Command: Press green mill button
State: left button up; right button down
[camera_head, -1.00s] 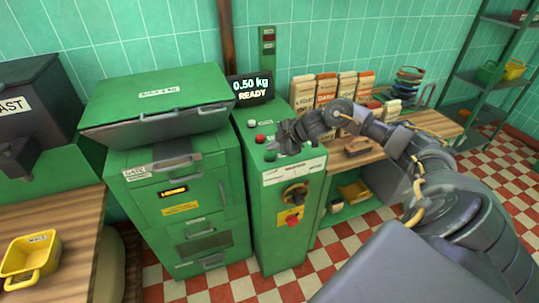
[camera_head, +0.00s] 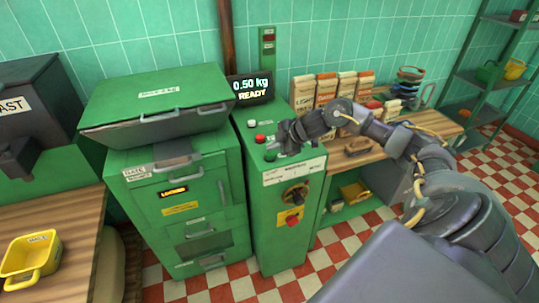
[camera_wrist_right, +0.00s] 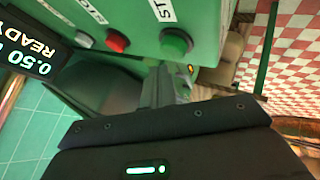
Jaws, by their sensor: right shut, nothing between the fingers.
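The green button (camera_wrist_right: 175,43) sits on the green control panel, beside a label starting "ST", in the right wrist view. In the head view it is small and partly hard to make out beside my fingers. A red button (camera_head: 260,138) and a white button (camera_head: 251,123) lie in line with it on the green mill cabinet (camera_head: 262,215). My right gripper (camera_head: 274,148) is shut and empty, with its tips close over the panel near the green button. In the wrist view its fingers (camera_wrist_right: 160,86) show just below the button; contact cannot be told. My left gripper is out of view.
A display (camera_head: 251,88) reads "0.50 kg READY". A larger green machine (camera_head: 175,210) stands left of the cabinet. Paper bags (camera_head: 327,88) stand on the wooden counter at the right.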

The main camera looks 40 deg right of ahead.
aim_at(273, 155)
jog(key=shift+f, duration=0.4)
jog(key=shift+f+b, duration=0.35)
jog(key=shift+f, duration=0.2)
dwell(0.7)
dwell(0.4)
jog(key=shift+r+p, duration=0.95)
jog(key=shift+p, duration=0.05)
jog(key=shift+r, duration=0.1)
notch_tip(273, 155, up, 5)
jog(key=p, duration=0.5)
